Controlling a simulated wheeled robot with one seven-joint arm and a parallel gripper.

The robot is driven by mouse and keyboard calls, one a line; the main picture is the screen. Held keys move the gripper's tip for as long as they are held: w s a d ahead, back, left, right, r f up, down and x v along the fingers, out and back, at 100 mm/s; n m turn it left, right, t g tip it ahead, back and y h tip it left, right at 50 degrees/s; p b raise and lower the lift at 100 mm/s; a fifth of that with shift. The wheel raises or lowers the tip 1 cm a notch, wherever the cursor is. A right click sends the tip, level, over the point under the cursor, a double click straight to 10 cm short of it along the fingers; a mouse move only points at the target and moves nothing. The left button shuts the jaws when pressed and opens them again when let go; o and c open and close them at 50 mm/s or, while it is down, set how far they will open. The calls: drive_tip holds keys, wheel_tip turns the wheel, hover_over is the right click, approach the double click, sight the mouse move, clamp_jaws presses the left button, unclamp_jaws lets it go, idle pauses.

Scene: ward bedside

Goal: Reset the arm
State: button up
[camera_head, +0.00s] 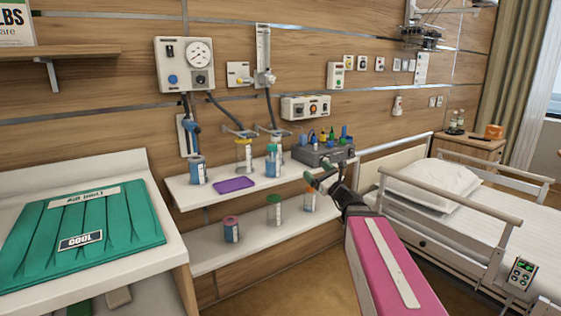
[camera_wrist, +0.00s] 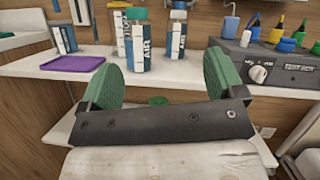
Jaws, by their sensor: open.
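My gripper (camera_head: 322,181) is at the end of my pink arm, in front of the right part of the wall shelves in the head view. In the wrist view my gripper (camera_wrist: 160,80) has its two green finger pads wide apart, with nothing between them. Beyond the pads, labelled canisters (camera_wrist: 138,45) stand upright on the upper shelf (camera_wrist: 190,72). The gripper appears apart from them. Part of the lower shelf is hidden behind the gripper in the wrist view.
A purple tray (camera_head: 234,185) lies on the upper shelf (camera_head: 208,199). A grey device with coloured bottles (camera_head: 322,154) sits at its right end. Several jars, including a green-lidded one (camera_head: 274,210), stand on the lower shelf.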

drive_tip(key=s+a+f+n+g+h, duration=0.1)
drive_tip(key=s+a+f+n+g, duration=0.15)
drive_tip(key=f+n+g, duration=0.35)
drive_tip(key=s+a+f+n+g+h, duration=0.1)
drive_tip(key=s+f+n+g+h, duration=0.2)
drive_tip(key=f, duration=0.5)
drive_tip(key=s+a+f+n+g, duration=0.2)
drive_tip(key=s+f+n+g, duration=0.1)
drive_tip(key=f+n, duration=0.35)
drive_tip(key=s+d+f+n+g+h, duration=0.5)
drive_tip(key=s+d+f+n+h, duration=0.4)
drive_tip(key=f, duration=0.4)
drive_tip(key=shift+d+f+n+h, duration=0.35)
drive_tip(key=shift+d+n+h, duration=0.1)
drive_tip(key=shift+d+h, duration=0.35)
